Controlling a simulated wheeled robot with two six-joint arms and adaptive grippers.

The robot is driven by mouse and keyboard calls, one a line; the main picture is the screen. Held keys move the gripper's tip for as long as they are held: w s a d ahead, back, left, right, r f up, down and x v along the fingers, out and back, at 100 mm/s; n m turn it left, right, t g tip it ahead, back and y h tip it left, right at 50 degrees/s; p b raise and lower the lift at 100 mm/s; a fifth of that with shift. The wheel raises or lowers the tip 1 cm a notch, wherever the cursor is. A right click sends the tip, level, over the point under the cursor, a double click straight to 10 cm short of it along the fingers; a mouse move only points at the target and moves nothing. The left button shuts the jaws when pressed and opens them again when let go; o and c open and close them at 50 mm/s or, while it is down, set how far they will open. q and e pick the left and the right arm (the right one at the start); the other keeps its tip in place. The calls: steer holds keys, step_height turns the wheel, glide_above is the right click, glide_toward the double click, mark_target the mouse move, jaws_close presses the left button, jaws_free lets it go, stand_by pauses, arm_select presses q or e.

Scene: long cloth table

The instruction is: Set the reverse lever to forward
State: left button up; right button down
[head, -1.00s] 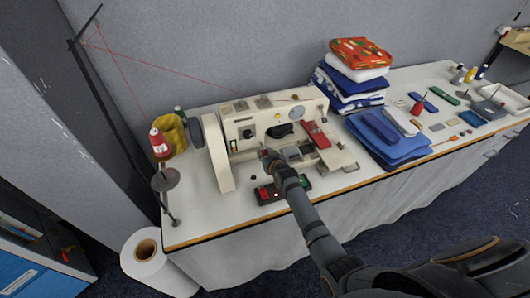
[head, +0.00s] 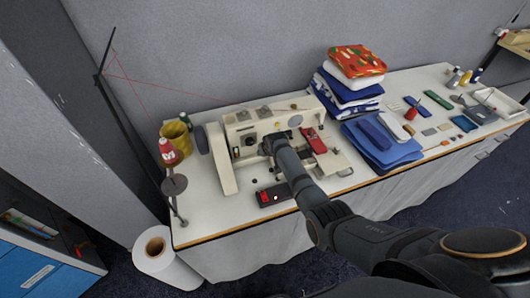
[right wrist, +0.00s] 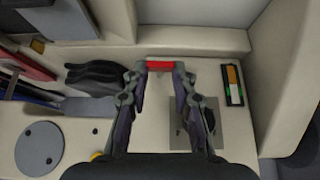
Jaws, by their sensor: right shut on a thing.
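The cream sewing machine (head: 236,135) stands at the left part of the table. My right gripper (head: 265,148) is at the front of its body, below the dial side, and my arm covers part of the machine. In the right wrist view, the fingertips of my right gripper (right wrist: 159,70) are shut on the red reverse lever (right wrist: 160,66), one finger at each end. A small dark plate with an orange and green strip (right wrist: 232,84) lies to the right of the lever. Which setting the lever is at cannot be told. My left gripper is not in view.
A dark switch box with red buttons (head: 271,195) sits in front of the machine, partly behind my arm. Folded blue cloth (head: 380,145) and a cloth stack (head: 348,82) stand to the right.

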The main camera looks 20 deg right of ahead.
stand_by(0.5)
steer(key=c, duration=1.1)
jaws_free()
steer(key=shift+r, duration=0.1)
steer(key=v, duration=1.2)
steer(key=shift+w, duration=0.15)
